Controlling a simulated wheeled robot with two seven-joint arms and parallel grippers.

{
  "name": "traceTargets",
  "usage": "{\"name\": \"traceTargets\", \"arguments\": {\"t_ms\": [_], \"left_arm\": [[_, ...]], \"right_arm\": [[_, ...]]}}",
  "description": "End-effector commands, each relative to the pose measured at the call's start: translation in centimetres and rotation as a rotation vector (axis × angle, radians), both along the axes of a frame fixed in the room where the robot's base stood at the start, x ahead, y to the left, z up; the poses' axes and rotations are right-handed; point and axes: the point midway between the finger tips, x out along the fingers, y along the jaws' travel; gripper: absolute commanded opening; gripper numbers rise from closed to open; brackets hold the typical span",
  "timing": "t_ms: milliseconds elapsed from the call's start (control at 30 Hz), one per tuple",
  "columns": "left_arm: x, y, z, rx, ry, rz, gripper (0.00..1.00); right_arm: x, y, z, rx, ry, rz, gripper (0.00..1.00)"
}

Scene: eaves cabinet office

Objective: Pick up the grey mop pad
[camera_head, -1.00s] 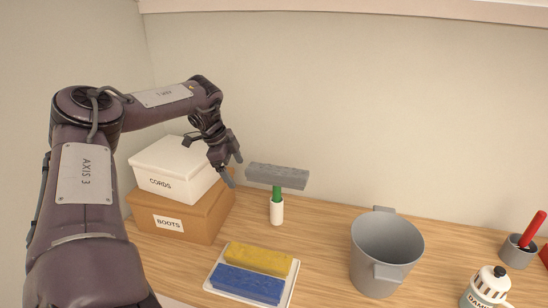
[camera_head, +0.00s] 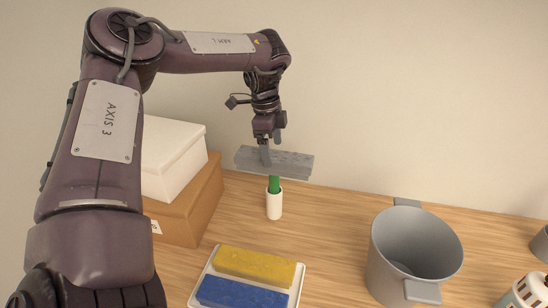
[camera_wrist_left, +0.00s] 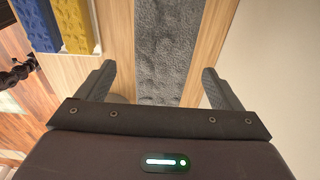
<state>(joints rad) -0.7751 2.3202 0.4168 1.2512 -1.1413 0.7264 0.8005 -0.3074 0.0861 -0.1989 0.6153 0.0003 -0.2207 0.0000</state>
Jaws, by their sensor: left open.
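The grey mop pad (camera_head: 290,163) is a long speckled block. It sits level across the top of a green handle (camera_head: 274,184) that stands upright in a white holder (camera_head: 274,204). My left gripper (camera_head: 271,150) points down over the pad's left half in the head view, with one finger in front of the pad. In the left wrist view, the pad (camera_wrist_left: 167,50) runs between the two open fingers, with a gap on each side. Nothing is gripped. My right gripper is not in view.
A white box (camera_head: 172,160) on a brown box (camera_head: 190,205) stands left. Yellow (camera_head: 255,265) and blue (camera_head: 242,292) blocks lie on a white tray (camera_head: 297,290) in front. A grey bucket (camera_head: 385,260) stands right. The wooden table (camera_head: 325,235) is clear between them.

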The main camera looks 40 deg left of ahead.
Motion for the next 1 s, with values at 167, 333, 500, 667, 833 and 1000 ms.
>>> {"name": "traceTargets", "arguments": {"t_ms": [167,333,500,667,833,1000], "left_arm": [[0.1,-0.5,-2.4,-0.001,0.005,0.0,0.87],[0.2,-0.6,-3.6,0.0,0.0,0.002,0.87],[0.3,-0.6,-3.7,0.0,-0.001,0.001,0.87],[0.3,-0.6,-3.7,0.0,-0.001,0.001,0.7],[0.3,-0.6,-3.7,0.0,-0.001,0.001,0.48],[0.3,-0.6,-3.7,0.001,0.0,0.001,0.39]], "right_arm": [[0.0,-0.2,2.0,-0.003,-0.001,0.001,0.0],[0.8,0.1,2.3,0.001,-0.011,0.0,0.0],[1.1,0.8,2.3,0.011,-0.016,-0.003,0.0],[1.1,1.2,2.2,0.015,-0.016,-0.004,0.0],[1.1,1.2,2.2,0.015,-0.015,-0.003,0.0],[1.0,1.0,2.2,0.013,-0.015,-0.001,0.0]]}}
